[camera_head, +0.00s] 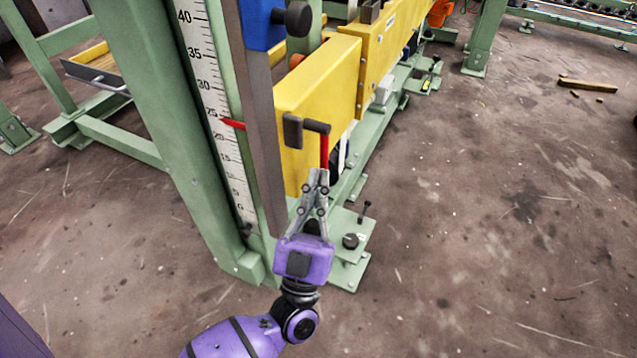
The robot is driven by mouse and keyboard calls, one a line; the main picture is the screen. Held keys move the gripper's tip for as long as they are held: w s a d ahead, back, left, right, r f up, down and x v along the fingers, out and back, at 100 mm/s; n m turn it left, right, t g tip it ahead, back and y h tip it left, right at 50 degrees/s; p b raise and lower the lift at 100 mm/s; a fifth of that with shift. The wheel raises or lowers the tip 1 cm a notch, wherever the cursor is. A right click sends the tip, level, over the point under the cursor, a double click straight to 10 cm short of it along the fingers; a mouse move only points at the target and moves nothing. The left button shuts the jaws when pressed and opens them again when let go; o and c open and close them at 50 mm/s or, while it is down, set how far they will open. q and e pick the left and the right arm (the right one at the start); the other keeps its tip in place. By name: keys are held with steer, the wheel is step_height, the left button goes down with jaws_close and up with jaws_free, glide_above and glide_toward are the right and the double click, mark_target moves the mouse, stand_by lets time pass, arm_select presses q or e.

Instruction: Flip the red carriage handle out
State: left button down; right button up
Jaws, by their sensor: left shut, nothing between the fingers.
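The red carriage handle (324,150) hangs down from a dark grey crank bar (305,126) on the front of the yellow carriage (320,85). My left gripper (319,176) is shut and points up, away from me, with its fingertips at the lower end of the red handle. The fingertips overlap the handle's lower end in the view; I cannot tell whether they touch it. Nothing shows between the fingers. My right gripper is not in view.
A green post (165,110) with a white number scale (205,85) and a red pointer (233,124) stands left of the carriage. A green base with a bolt (350,241) lies below. The concrete floor at right is open, with wooden pieces (588,85) far off.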

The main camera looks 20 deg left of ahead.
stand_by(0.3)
arm_select(q)
steer(key=shift+w+f+t+y+b, duration=0.2)
steer(key=shift+w+t+y+b, duration=0.15)
steer(key=shift+b, duration=0.35)
